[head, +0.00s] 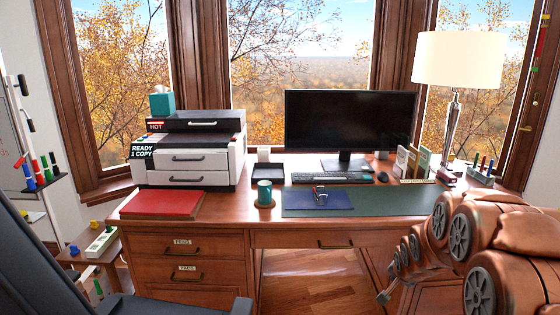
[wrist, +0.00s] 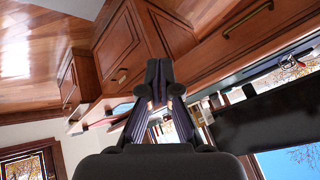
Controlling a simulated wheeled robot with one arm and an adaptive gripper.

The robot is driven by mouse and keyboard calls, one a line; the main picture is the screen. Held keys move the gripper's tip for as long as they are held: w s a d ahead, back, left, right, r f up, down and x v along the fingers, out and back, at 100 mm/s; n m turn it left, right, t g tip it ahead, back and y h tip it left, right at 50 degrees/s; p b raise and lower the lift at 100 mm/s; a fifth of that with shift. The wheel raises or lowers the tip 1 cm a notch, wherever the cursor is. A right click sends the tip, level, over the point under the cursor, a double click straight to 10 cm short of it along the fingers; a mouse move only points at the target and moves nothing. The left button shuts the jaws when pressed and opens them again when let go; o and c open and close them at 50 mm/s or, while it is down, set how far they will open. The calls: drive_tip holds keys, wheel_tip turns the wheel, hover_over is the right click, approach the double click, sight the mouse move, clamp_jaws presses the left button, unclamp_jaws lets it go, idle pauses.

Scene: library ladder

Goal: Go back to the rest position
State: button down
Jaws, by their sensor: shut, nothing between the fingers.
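My gripper (wrist: 159,85) shows in the wrist view with its dark fingers together and nothing between them. The wrist view is turned over, with the wooden floor at the upper left and the desk drawers behind the fingers. In the head view my arm comes in at the lower right, in front of the desk's right end. The gripper's fingertips cannot be made out clearly there.
A dark chair (head: 60,265) stands at the lower left. Floor (head: 312,280) shows under the desk.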

drive_tip(key=s+a+r+n+g+y, duration=0.1)
drive_tip(key=s+a+r+n+g, duration=0.3)
drive_tip(key=s, duration=1)
drive_tip(key=s+a+n+g, duration=0.25)
drive_tip(key=s+a, duration=0.25)
drive_tip(key=s, duration=1)
drive_tip(key=s+a+r+n+g+y, duration=0.1)
drive_tip(key=s+a+n+g, duration=0.3)
drive_tip(key=s, duration=1)
wheel_tip(320, 180, up, 15)
drive_tip(key=a+t+p, duration=0.1)
drive_tip(key=p, duration=1.3)
drive_tip(key=shift+a+r+m, duration=0.2)
drive_tip(key=shift+m, duration=0.25)
drive_tip(key=shift+w+t, duration=0.1)
drive_tip(key=shift+t, duration=0.15)
